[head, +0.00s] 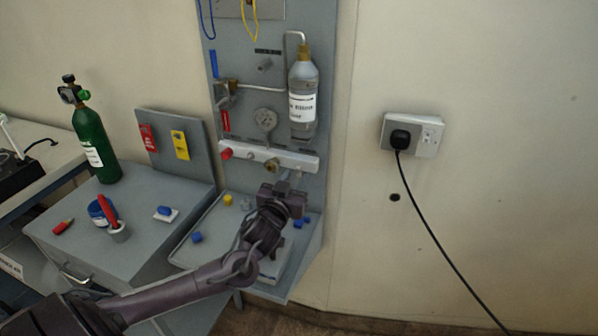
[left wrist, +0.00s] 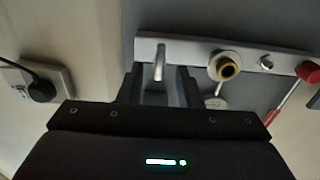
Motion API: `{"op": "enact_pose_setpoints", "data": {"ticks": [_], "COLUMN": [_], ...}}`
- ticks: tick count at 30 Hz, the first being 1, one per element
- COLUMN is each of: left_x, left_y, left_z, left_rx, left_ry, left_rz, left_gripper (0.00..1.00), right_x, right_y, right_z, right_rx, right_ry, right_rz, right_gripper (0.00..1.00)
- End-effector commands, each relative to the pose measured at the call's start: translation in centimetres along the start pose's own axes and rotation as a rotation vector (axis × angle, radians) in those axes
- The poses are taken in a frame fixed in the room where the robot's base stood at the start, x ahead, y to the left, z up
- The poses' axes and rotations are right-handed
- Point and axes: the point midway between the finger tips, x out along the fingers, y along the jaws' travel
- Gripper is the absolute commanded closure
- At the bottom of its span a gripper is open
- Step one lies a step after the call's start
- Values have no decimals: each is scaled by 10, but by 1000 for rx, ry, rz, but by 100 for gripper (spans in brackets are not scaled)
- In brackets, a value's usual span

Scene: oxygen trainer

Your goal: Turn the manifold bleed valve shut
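The white manifold bar (head: 290,160) runs across the grey panel; it also shows in the left wrist view (left wrist: 200,45). A short metal handle (left wrist: 159,62), which looks like the bleed valve's lever, sticks out near one end of the bar. My left gripper (head: 289,186) is just below the bar's right end in the head view. In the left wrist view its fingers (left wrist: 160,76) are apart, one on each side of the handle, with gaps showing. The head view mostly hides the handle behind the gripper. My right gripper is not in view.
A brass fitting (left wrist: 227,67) and a red knob (head: 227,153) are along the manifold. A gauge (head: 265,119) and a bottle (head: 303,98) are above. The tray below holds small blue and yellow parts. A green cylinder (head: 97,143) stands left; a wall socket (head: 428,137) is right.

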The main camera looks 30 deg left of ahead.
Motion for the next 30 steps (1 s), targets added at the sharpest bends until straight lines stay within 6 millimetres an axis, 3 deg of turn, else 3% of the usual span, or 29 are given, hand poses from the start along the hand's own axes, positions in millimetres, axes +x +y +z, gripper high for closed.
{"op": "enact_pose_setpoints", "data": {"ticks": [7,18,26,30], "left_x": [30,36,36,36], "left_y": [0,1,1,1], "left_z": [-1,0,0,0], "left_rx": [0,0,0,0], "left_ry": [0,-2,-2,-2], "left_rz": [0,1,1,1], "left_gripper": [68,68,100,100], "right_x": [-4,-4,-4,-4], "right_y": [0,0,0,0], "right_z": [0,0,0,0], "right_rx": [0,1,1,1], "right_ry": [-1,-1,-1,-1], "right_rz": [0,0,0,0], "right_gripper": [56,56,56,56]}}
